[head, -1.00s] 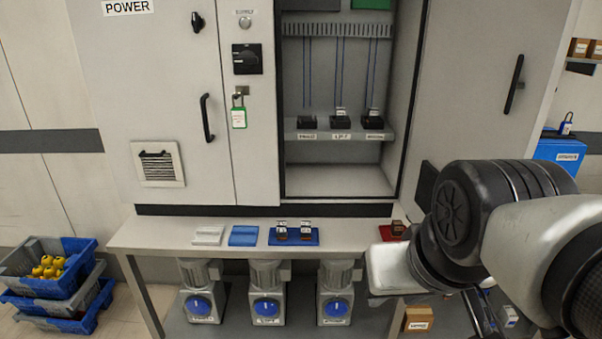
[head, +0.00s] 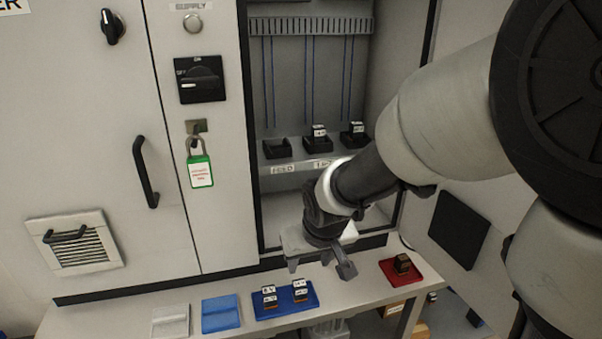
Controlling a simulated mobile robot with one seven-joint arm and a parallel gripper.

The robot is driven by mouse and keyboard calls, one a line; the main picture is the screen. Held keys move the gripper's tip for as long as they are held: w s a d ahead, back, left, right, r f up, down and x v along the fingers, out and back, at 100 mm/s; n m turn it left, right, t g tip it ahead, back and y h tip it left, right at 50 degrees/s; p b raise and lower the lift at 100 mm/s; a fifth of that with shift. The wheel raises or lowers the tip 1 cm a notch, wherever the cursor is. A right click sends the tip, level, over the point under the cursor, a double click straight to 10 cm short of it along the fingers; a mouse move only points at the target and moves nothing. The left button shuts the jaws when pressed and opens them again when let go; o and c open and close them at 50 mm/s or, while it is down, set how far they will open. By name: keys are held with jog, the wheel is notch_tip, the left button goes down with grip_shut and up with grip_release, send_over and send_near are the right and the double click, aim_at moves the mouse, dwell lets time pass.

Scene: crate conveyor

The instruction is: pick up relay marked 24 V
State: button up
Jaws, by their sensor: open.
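Two small relays with white-labelled faces stand on a blue tray (head: 266,309) on the bench: a left one (head: 269,297) and a right one (head: 300,290). Their markings are too small to read surely, so I cannot tell which is 24 V. Two more relays (head: 319,131) (head: 357,128) sit in black sockets on the cabinet shelf; the left socket (head: 277,149) looks empty. My gripper (head: 319,268) is open and empty, above the bench, behind and right of the blue tray's relays.
A grey pad (head: 170,321) and a plain blue pad (head: 220,314) lie left of the blue tray. The open cabinet's side wall and door stand behind my arm. A green-tagged padlock (head: 200,168) hangs on the cabinet front. The bench (head: 352,290) is bare between the blue and red trays.

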aim_at(300, 284)
jog(key=b+x, duration=0.1)
jog(key=x, duration=0.3)
jog(key=b+x, duration=0.2)
jog(key=x, duration=0.2)
jog(key=b+x, duration=0.1)
jog(key=x, duration=0.3)
jog(key=shift+w+a+f+b, duration=0.2)
jog(key=shift+w+a+b, duration=0.05)
jog(key=shift+w+b, duration=0.15)
jog(key=x, duration=0.1)
jog(key=b+x, duration=0.1)
jog(key=x, duration=0.1)
jog(key=b+x, duration=0.1)
jog(key=shift+s+f, duration=0.2)
jog(key=shift+f, duration=0.35)
jog(key=shift+w+f, duration=0.15)
jog(key=shift+f, duration=0.05)
jog(key=shift+r, duration=0.1)
jog(key=c, duration=1.1)
